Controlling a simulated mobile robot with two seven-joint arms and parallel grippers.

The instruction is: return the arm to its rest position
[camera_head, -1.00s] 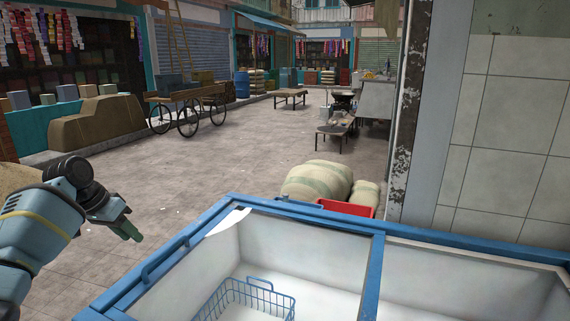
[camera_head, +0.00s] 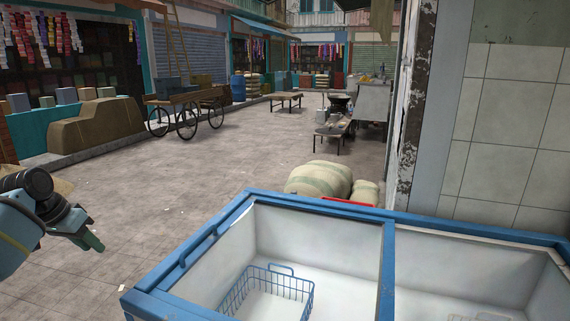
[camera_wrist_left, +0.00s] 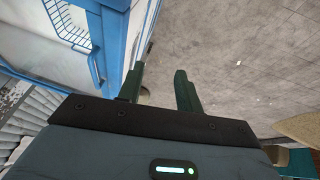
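My left arm comes in at the left edge of the head view, with its dark gripper (camera_head: 92,240) over the paved floor, left of the blue-framed freezer (camera_head: 215,245) and apart from it. In the left wrist view the two dark green fingers of my left gripper (camera_wrist_left: 159,70) stand apart with a gap between them. Nothing is between them; only the paving shows behind. My right arm and gripper are not in view.
A blue wire basket (camera_head: 267,290) sits in the freezer's left compartment. Stuffed sacks (camera_head: 318,179) and a red container (camera_head: 348,202) are behind the freezer. A wooden cart (camera_head: 185,105) stands farther off. The pavement (camera_head: 190,165) between is open.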

